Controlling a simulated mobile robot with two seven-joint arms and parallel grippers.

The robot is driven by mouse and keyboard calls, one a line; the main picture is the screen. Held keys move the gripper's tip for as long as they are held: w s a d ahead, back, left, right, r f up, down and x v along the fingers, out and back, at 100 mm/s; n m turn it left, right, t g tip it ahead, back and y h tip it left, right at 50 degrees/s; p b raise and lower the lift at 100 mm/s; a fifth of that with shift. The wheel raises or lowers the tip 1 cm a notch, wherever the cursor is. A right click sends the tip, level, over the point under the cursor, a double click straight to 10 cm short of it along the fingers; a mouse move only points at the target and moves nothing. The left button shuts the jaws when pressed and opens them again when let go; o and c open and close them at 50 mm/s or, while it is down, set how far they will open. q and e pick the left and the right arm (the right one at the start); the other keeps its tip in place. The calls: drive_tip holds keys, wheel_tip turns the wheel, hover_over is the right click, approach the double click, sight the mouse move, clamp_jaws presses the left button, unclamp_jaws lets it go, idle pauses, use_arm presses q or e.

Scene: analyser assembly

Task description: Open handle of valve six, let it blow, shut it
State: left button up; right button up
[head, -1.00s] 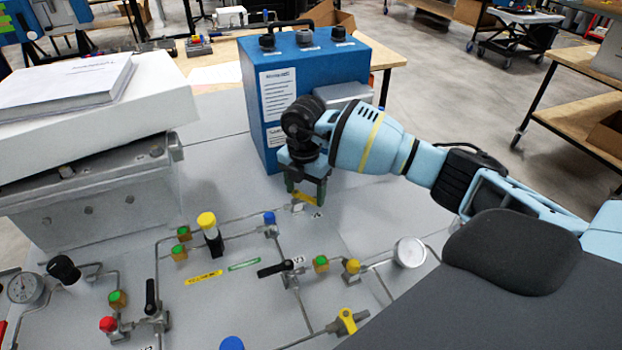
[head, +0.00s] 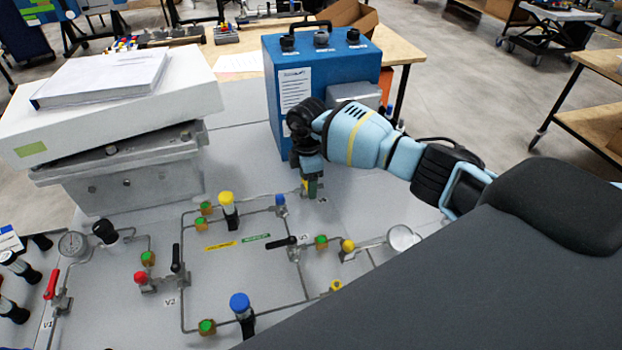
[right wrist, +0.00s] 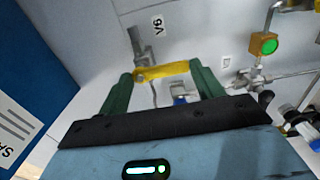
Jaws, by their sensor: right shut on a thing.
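The valve six handle is a yellow bar (right wrist: 162,71) beside the V6 label (right wrist: 157,24) in the right wrist view. My right gripper (right wrist: 163,80) is shut on it, with one green finger at each end of the bar. The bar appears to lie across the grey valve body (right wrist: 143,46). In the head view my right gripper (head: 312,188) points down at the panel, in front of the blue box, and its fingers mostly hide the handle. My left gripper is not in view.
A blue box (head: 340,75) stands just behind my right gripper. A blue-capped fitting (head: 280,201), a V3 valve with black lever (head: 287,241) and a round gauge (head: 402,238) are nearby. Books on a white box (head: 105,105) stand at left.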

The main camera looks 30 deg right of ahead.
drive_tip(key=shift+r, duration=0.1)
idle(0.3)
drive_tip(key=o, duration=1)
wheel_tip(320, 180, up, 8)
